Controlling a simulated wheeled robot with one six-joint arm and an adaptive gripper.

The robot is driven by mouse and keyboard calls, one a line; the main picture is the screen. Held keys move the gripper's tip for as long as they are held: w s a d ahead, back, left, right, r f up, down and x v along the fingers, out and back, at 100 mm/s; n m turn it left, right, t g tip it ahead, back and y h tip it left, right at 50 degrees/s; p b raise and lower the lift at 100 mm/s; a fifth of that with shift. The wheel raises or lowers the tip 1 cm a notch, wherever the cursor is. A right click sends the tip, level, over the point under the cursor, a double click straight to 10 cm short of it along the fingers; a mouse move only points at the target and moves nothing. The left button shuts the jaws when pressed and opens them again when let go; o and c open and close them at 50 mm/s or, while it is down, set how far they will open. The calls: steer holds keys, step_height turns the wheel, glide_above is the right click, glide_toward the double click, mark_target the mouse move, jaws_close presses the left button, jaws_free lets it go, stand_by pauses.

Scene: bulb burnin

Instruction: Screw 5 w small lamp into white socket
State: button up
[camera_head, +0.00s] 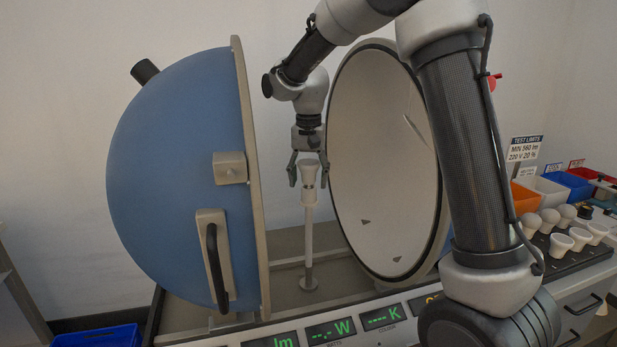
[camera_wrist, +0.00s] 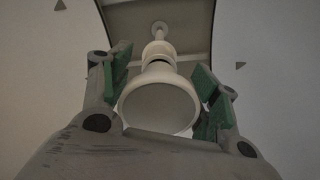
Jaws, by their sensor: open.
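A small white lamp (camera_head: 309,172) stands upright, wide end up, at the top of the white socket (camera_head: 308,197) on a thin post between the two sphere halves. In the wrist view the lamp (camera_wrist: 158,105) shows its broad round face toward me, with the white socket (camera_wrist: 158,50) behind it. Whether the lamp is threaded fully in cannot be told. My gripper (camera_head: 308,174) is above and around the lamp with its fingers spread. In the wrist view its green-padded fingers (camera_wrist: 160,92) are open on both sides of the lamp, with gaps visible.
The blue hemisphere (camera_head: 180,180) stands open at the left, and the white-lined half (camera_head: 380,165) is close at the right of my gripper. A display panel (camera_head: 330,330) runs along the front. More lamps (camera_head: 560,243) stand on a dark tray at the right, before coloured bins (camera_head: 566,185).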

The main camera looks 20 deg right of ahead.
steer(key=n, duration=0.5)
steer(key=shift+n, duration=0.4)
steer(key=n, duration=0.5)
steer(key=shift+d, duration=0.1)
steer(key=n, duration=1.2)
steer(key=shift+c, duration=0.3)
steer(key=c, duration=0.9)
